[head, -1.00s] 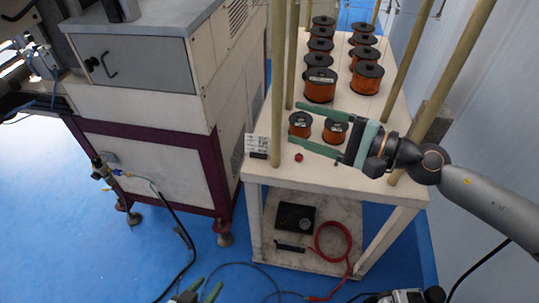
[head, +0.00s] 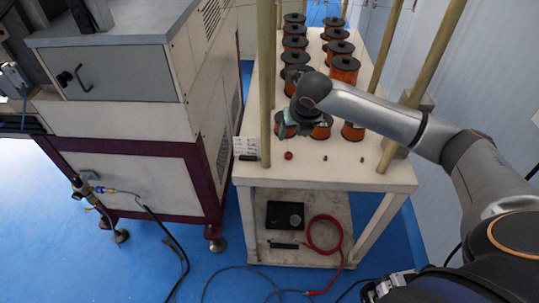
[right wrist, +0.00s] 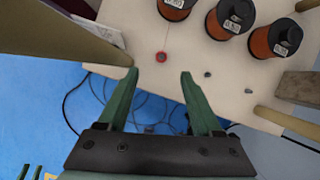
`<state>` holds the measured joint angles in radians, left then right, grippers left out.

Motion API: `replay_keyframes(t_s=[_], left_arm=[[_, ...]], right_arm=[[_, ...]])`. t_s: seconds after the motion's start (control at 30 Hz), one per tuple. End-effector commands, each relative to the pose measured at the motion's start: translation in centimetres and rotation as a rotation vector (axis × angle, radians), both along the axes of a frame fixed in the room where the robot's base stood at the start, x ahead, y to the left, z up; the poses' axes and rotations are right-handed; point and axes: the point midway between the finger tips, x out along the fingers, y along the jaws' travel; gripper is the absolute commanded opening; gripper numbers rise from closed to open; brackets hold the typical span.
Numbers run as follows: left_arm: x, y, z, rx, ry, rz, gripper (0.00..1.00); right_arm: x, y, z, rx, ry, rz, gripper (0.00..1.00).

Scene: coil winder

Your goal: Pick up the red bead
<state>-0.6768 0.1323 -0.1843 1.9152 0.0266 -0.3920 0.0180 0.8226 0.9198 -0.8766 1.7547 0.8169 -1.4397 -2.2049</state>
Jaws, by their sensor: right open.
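The red bead (head: 288,155) is a small round piece on the white table top near its front edge. In the right wrist view the red bead (right wrist: 161,57) shows just beyond my fingertips, roughly in line with the gap between them. My right gripper (right wrist: 160,74) is open and empty, its two green fingers apart. In the head view my right gripper (head: 284,124) is above the table, behind the bead and partly hidden by its own arm. Small green tips at the lower left of the right wrist view look like my left gripper (right wrist: 30,172), mostly cut off.
Several copper wire spools (head: 344,68) stand on the table (head: 310,174), some close behind the bead. Two small dark pieces (head: 325,157) (head: 362,159) lie right of it. A wooden post (head: 265,90) rises just left of the bead. A grey machine (head: 120,80) stands at the left.

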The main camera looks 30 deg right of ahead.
Motion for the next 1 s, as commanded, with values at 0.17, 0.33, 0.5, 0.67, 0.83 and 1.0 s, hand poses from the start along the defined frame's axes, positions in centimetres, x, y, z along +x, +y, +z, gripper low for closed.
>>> replay_keyframes(t_s=[0.17, 0.33, 0.5, 0.67, 0.83, 1.0], left_arm=[[-0.1, 0.0, -0.2, -0.001, 0.001, 0.001, 0.50], [-0.1, 0.0, -0.5, 0.000, 0.002, 0.001, 0.50], [-0.1, 0.0, -0.6, 0.000, 0.003, 0.002, 0.50], [-0.1, 0.0, -0.7, 0.000, 0.004, 0.002, 0.50], [-0.2, 0.0, -0.7, 0.000, 0.006, 0.001, 0.50], [-0.2, 0.0, -1.0, 0.000, 0.006, 0.001, 0.50]], right_arm=[[-0.2, -0.2, -2.0, 0.010, 0.044, -0.010, 0.67], [1.0, -0.5, -5.0, 0.010, 0.042, -0.008, 0.67], [1.8, -0.7, -6.8, 0.009, 0.039, -0.007, 0.67], [2.0, -1.0, -7.9, 0.009, 0.039, -0.009, 0.67], [2.4, -1.4, -10.5, 0.009, 0.040, -0.008, 0.67], [3.1, -1.5, -11.9, 0.008, 0.037, -0.006, 0.67]])
